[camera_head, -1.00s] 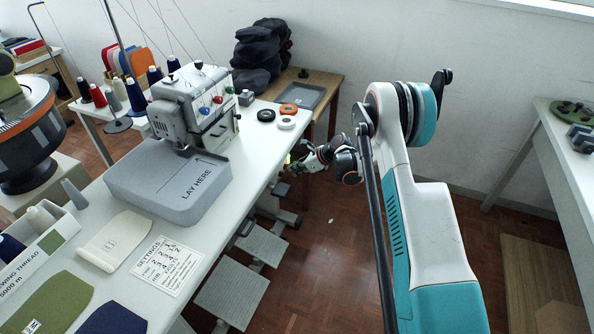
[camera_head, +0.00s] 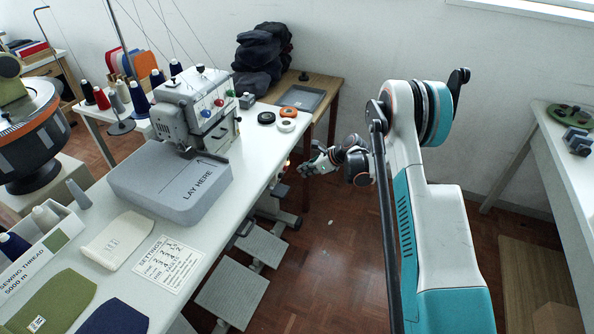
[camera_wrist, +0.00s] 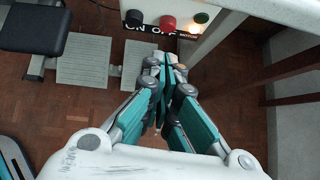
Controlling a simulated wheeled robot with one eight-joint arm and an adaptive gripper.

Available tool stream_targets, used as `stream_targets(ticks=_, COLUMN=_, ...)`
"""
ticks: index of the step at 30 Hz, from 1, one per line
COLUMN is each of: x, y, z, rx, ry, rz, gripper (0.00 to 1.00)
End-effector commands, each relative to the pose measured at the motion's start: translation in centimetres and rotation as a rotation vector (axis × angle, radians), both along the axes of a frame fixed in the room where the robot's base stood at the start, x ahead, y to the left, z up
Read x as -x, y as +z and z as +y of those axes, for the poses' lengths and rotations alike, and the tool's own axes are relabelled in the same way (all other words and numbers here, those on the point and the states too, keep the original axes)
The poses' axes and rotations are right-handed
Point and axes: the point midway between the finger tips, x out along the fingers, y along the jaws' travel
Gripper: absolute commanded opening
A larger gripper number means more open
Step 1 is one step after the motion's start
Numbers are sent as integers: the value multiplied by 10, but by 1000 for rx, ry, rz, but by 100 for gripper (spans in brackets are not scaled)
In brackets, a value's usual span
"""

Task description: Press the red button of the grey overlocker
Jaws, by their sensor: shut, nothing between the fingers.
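The grey overlocker (camera_head: 178,118) stands on the white table, with a grey extension marked "LAY HERE" (camera_head: 170,182) in front of it. My gripper (camera_head: 304,165) is shut and empty, just right of the table edge in the head view. In the wrist view its fingertips (camera_wrist: 165,62) point toward the red button, with a visible gap between them.
The white table (camera_head: 222,225) has its right edge close to my gripper. Foot pedals (camera_head: 228,302) stand on the floor beneath it. A wooden side table (camera_head: 318,78) stands behind.

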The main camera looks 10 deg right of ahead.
Motion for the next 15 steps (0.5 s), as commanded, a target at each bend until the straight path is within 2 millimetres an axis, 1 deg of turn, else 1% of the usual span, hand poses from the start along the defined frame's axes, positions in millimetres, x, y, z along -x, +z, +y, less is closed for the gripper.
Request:
stream_targets(ticks=1, x=6, y=13, z=-7, rx=0, ry=-1, rz=-1, gripper=0)
stream_targets(ticks=6, x=21, y=34, z=-24, rx=1, ry=-1, rz=1, gripper=0)
stream_targets(ticks=10, x=28, y=44, z=-33, rx=1, ry=-1, rz=0, gripper=0)
stream_targets(ticks=15, x=32, y=49, z=-38, rx=2, ry=0, rz=0, gripper=0)
